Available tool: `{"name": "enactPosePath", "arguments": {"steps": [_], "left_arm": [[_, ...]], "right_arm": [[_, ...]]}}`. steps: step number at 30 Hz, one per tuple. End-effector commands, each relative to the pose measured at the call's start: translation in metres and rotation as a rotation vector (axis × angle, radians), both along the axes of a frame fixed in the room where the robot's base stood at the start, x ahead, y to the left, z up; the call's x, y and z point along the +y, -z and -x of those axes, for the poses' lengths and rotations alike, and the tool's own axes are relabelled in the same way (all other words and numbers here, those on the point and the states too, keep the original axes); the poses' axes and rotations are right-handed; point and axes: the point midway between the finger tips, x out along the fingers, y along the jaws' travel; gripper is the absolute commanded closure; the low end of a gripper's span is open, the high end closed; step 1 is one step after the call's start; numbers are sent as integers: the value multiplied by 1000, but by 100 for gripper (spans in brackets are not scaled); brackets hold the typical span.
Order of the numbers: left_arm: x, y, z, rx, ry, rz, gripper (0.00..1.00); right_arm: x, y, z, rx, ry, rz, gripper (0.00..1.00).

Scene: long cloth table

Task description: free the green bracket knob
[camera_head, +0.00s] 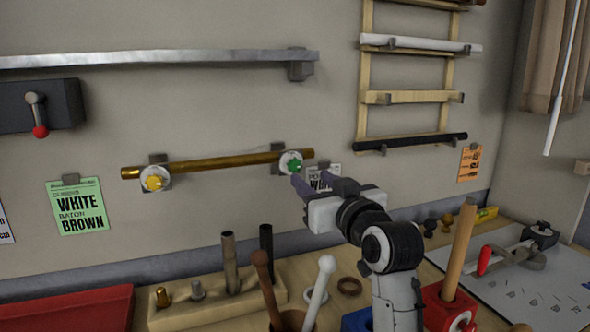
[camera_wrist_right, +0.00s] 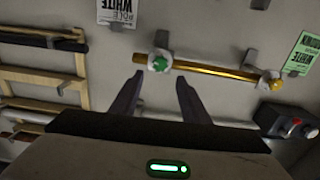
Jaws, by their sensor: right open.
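The green bracket knob (camera_head: 294,167) sits on a round pale bracket at the right end of a brass rod (camera_head: 222,163) on the wall. In the right wrist view the green knob (camera_wrist_right: 161,64) lies just beyond and between my fingertips. My right gripper (camera_head: 309,179) is open and empty, its dark fingers close below and right of the knob; contact cannot be told. A yellow knob (camera_head: 153,180) is on the other bracket at the rod's left end; it also shows in the wrist view (camera_wrist_right: 272,83). My left gripper is not in view.
A wooden rack (camera_head: 411,97) with several rods hangs right of the knob. A grey bar (camera_head: 160,59) runs above, and a lever box (camera_head: 42,105) is at left. Below, the bench holds a wooden block (camera_head: 215,306) with upright posts, and several upright handles. The wall around the rod is mostly clear.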

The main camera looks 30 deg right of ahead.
Motion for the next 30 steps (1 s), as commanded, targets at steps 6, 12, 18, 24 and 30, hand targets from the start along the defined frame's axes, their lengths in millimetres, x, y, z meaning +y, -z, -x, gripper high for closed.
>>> {"name": "enactPosePath", "arguments": {"steps": [6, 12, 18, 24, 30], "left_arm": [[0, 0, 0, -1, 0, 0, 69], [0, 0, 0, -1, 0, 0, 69], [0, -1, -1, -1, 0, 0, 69], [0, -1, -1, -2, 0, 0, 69], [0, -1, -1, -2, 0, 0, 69]], "right_arm": [[-9, 0, -42, 0, 0, 2, 58], [-16, 0, -69, 1, 1, 3, 58], [-19, 0, -79, 1, 1, 5, 58], [-19, 0, -80, 0, 1, 5, 58], [-19, 0, -80, 0, 1, 5, 85]]}}
